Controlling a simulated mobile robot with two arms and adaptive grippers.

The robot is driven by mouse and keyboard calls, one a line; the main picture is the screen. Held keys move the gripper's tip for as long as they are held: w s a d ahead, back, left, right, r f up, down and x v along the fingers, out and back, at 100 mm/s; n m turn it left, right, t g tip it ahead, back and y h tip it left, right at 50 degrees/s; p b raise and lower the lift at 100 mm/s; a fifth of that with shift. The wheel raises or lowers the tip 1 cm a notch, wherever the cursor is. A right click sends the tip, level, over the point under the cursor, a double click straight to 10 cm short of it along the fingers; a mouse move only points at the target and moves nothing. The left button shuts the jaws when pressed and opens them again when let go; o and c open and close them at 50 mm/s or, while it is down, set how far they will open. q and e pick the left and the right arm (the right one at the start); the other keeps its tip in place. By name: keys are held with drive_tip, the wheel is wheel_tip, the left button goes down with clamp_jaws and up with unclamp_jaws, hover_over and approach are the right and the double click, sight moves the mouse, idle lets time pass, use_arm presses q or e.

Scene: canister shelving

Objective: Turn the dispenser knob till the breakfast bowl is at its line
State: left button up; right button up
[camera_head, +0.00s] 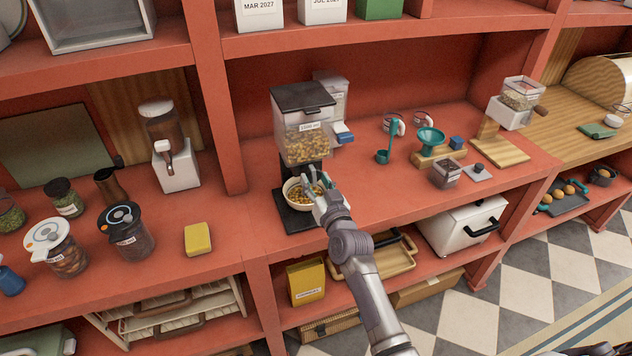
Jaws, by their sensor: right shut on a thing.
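The dispenser (302,125) stands on the red shelf, a dark-lidded clear hopper partly filled with brown-yellow cereal. The breakfast bowl (292,199) is cream-coloured and sits on the dispenser's black base under the outlet, with cereal in it. Its line cannot be made out at this size. My right gripper (317,181) is at the front of the dispenser, just below the hopper and above the bowl's right side. It is shut on the dispenser knob, which the fingers hide. My left gripper is not in view.
A yellow sponge (198,239) and lidded jars (126,232) stand on the left of the shelf. A second dispenser (331,98) is close behind. A teal funnel (430,139) and a small clear container (446,173) stand to the right. The shelf between sponge and dispenser base is clear.

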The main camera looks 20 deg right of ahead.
drive_tip(key=m, duration=0.4)
drive_tip(key=o, duration=1.1)
drive_tip(key=shift+o, duration=0.2)
drive_tip(key=s, duration=1.2)
drive_tip(key=shift+d, duration=0.2)
